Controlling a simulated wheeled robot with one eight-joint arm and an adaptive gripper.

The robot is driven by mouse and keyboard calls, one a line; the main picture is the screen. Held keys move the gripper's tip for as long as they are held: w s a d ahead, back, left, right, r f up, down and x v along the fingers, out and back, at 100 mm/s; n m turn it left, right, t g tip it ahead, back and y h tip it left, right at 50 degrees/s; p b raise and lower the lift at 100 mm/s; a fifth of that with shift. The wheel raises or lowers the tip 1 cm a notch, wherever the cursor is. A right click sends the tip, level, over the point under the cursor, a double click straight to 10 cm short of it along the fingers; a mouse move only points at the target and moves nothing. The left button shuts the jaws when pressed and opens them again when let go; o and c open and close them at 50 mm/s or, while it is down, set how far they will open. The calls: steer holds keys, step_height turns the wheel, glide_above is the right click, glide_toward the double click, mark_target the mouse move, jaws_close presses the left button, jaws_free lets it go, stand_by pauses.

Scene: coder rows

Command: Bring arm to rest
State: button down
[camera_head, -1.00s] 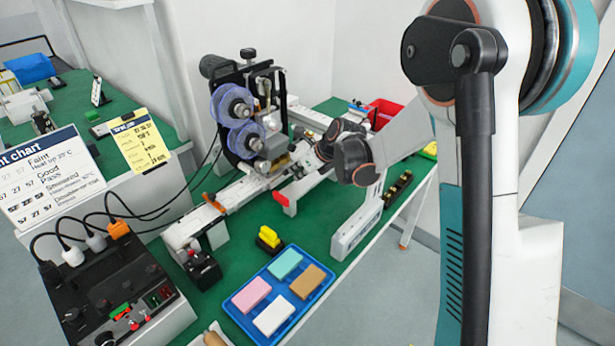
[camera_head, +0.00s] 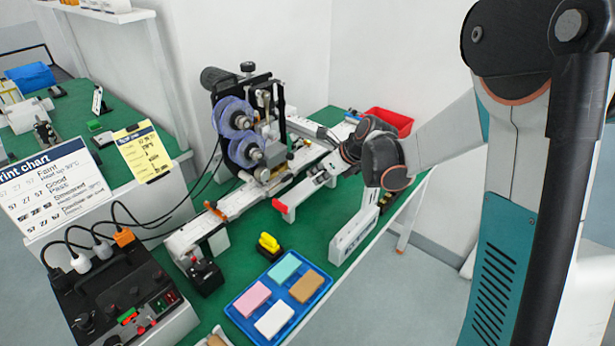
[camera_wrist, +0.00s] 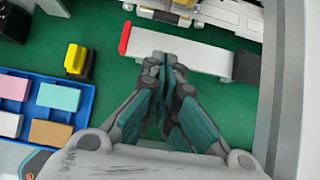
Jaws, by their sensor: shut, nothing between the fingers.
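My gripper (camera_wrist: 165,62) is in the lower middle of the wrist view, its fingers together and empty. It is above the green bench top, with the fingertips just short of a white bar with a red end (camera_wrist: 190,55). In the head view my arm comes in from the right, and its dark wrist (camera_head: 385,160) is over the bench near the coding machine (camera_head: 245,125). The fingers are hard to make out in that view.
A blue tray (camera_head: 238,318) with several coloured blocks and a yellow-and-black stamp (camera_head: 268,245) lie at the front. A control box (camera_head: 120,300) with cables stands front left. A red bin (camera_head: 390,121) is at the back. A white upright panel (camera_head: 352,232) stands below my wrist.

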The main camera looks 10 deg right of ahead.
steer(key=s+r+n+h, duration=0.2)
steer(key=s+r+n, duration=1)
steer(key=s, duration=0.4)
steer(key=s+d+n+t+h, duration=0.1)
steer(key=s+n+h, duration=0.1)
steer(key=s+n, duration=1.3)
steer(key=shift+d+n+h+p, duration=0.3)
steer(key=shift+n, duration=0.5)
steer(key=shift+s+f, duration=0.1)
